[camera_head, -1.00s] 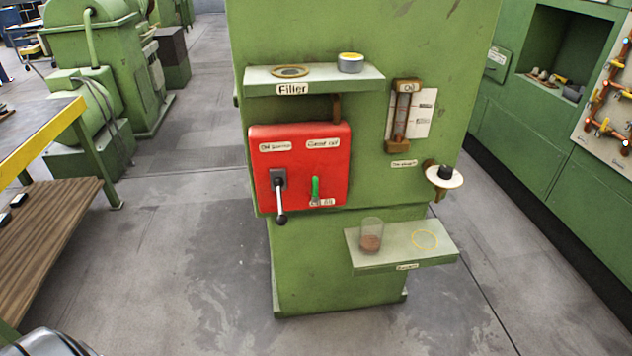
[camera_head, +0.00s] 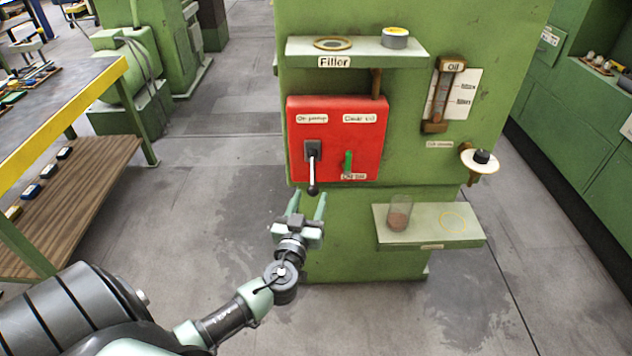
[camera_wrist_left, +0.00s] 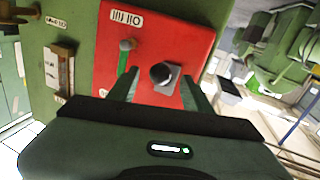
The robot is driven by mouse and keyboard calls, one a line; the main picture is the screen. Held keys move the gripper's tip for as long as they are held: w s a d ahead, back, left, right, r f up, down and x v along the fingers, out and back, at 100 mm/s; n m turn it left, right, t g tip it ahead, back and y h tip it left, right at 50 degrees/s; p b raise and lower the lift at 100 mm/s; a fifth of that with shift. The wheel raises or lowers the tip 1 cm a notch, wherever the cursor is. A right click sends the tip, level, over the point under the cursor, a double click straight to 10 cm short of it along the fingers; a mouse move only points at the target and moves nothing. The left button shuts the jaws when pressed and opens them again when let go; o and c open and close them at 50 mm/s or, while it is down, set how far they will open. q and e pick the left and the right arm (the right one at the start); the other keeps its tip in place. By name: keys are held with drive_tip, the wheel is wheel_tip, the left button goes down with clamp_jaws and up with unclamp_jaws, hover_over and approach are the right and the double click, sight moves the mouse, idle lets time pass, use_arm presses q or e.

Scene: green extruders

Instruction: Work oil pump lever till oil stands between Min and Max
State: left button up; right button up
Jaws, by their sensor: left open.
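The oil pump lever (camera_head: 313,178) hangs down from a dark mount on the red panel (camera_head: 365,110), ending in a black knob. A green handle (camera_head: 348,162) sits to its right. The oil gauge (camera_head: 441,95) with Max and Min labels is on the green machine to the right; its level is too small to read. My left gripper (camera_head: 307,204) is open and empty, just below the lever's knob in the head view. In the left wrist view the lever knob (camera_wrist_left: 161,74) shows between the open fingers, apart from them. My right gripper is not in view.
A shelf (camera_head: 400,52) with a ring and a yellow-topped tin is above the panel. A lower shelf (camera_head: 440,238) holds a glass of brown liquid (camera_head: 399,215). A white disc (camera_head: 480,160) juts out at right. A workbench (camera_head: 75,100) stands left; floor between is clear.

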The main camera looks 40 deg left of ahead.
sight(313, 173)
use_arm(q)
drive_tip(key=p+x, duration=0.1)
drive_tip(key=x, duration=0.6)
drive_tip(key=shift+f, duration=0.1)
clamp_jaws()
idle(1.2)
